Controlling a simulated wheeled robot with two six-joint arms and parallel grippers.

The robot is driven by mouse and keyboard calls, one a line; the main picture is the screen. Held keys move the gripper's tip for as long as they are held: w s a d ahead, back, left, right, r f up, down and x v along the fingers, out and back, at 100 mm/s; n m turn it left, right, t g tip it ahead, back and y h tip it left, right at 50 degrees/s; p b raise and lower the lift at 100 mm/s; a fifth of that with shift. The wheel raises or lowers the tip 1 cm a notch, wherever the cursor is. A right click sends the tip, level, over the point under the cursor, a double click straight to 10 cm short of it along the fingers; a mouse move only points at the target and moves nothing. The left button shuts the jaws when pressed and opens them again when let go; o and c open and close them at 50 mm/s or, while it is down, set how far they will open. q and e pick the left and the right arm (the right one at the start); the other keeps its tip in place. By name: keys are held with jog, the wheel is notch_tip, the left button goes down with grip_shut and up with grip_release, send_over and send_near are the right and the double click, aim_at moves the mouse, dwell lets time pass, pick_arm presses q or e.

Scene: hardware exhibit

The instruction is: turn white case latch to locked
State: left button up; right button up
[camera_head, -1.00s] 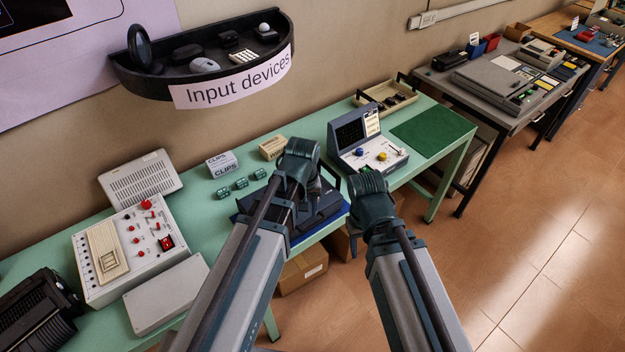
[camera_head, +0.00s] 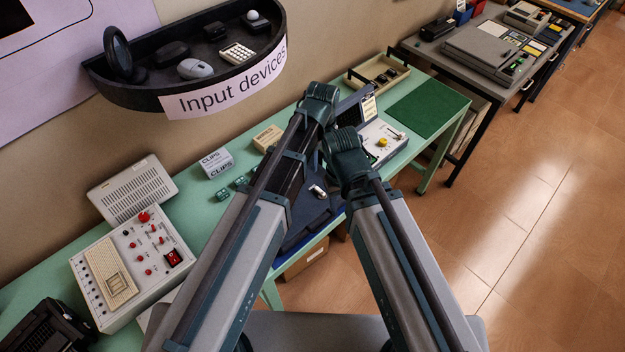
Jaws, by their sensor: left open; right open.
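No latch can be made out for certain. A white case (camera_head: 178,217) with red knobs and a red switch lies on the left of the green table. A pale vented case (camera_head: 132,190) leans behind it. A box with a white panel (camera_head: 372,153) and a yellow knob stands right of centre, partly hidden by my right arm. A dark blue case (camera_head: 318,212) lies beneath my arms, with a small whitish piece (camera_head: 318,190) at it. My arms reach over the table, the left one higher. Their upper links and joints hide both grippers, so I cannot see any fingertips.
The green table (camera_head: 30,288) runs diagonally, with a dark machine (camera_head: 45,315) at front left. White boxes of clips (camera_head: 215,162) sit behind my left arm. A black wall shelf (camera_head: 130,88) hangs above. The floor at right is clear.

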aim_at(320, 190)
pick_arm(q)
notch_tip(320, 190, down, 14)
jog(key=b, duration=1.4)
jog(key=shift+r, duration=0.1)
jog(key=shift+c, duration=0.3)
grip_shut()
